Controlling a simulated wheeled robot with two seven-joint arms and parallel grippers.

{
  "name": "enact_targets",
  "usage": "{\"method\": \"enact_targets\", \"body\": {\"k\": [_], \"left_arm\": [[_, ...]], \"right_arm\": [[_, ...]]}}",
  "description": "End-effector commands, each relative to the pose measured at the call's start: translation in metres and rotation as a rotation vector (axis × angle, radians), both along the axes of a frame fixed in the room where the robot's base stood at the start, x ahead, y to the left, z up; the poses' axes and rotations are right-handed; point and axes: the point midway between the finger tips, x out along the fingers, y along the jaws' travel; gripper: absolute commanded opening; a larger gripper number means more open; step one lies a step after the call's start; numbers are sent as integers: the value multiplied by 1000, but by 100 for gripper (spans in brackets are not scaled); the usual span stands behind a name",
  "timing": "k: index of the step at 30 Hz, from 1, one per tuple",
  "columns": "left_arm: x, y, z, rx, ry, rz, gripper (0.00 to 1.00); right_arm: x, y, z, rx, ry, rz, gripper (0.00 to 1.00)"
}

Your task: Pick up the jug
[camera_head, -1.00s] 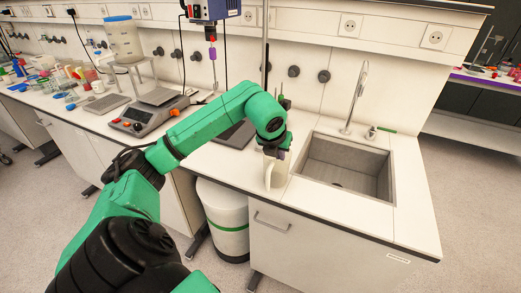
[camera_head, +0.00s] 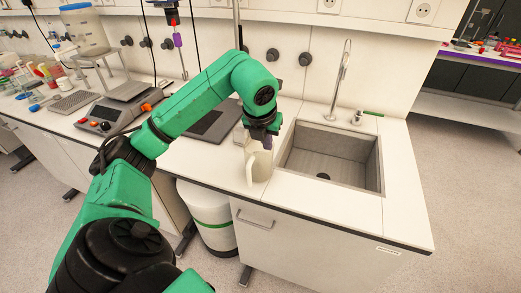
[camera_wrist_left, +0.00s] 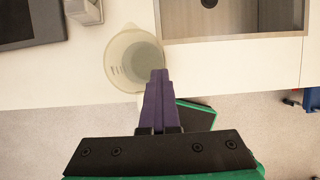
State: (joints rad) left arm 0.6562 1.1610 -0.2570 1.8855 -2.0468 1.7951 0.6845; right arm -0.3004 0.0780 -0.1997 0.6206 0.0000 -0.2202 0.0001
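The jug (camera_head: 260,168) is pale, translucent and upright at the front edge of the white bench, left of the sink. Its handle side faces the front. In the left wrist view its round open mouth (camera_wrist_left: 133,50) shows from above. My left gripper (camera_head: 264,142) points down over the jug's near right side. In the left wrist view the purple fingers (camera_wrist_left: 158,75) lie close together at the jug's rim and handle, and look shut on it. The exact contact is hidden by the fingers. I cannot tell whether the jug's base touches the bench. My right gripper is out of view.
The sink (camera_head: 332,160) with its tall tap (camera_head: 341,80) is right of the jug. A dark flat plate (camera_head: 212,125) and a hotplate device (camera_head: 115,112) stand to the left. A white-and-green bin (camera_head: 207,215) is below. The bench right of the sink is clear.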

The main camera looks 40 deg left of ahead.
Motion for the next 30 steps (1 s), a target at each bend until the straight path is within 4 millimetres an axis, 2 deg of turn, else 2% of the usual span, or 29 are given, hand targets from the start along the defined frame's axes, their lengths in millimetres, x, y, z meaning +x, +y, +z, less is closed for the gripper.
{"method": "enact_targets", "body": {"k": [1,6,15,22,30], "left_arm": [[0,0,12,0,-9,0,0],[0,0,47,-1,-14,0,0],[1,0,97,0,-15,-1,0],[1,0,120,0,-15,-2,0],[0,0,128,0,-14,-2,0]], "right_arm": [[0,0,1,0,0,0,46],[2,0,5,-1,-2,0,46],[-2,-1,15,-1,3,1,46],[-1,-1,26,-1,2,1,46],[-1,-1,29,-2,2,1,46]]}}
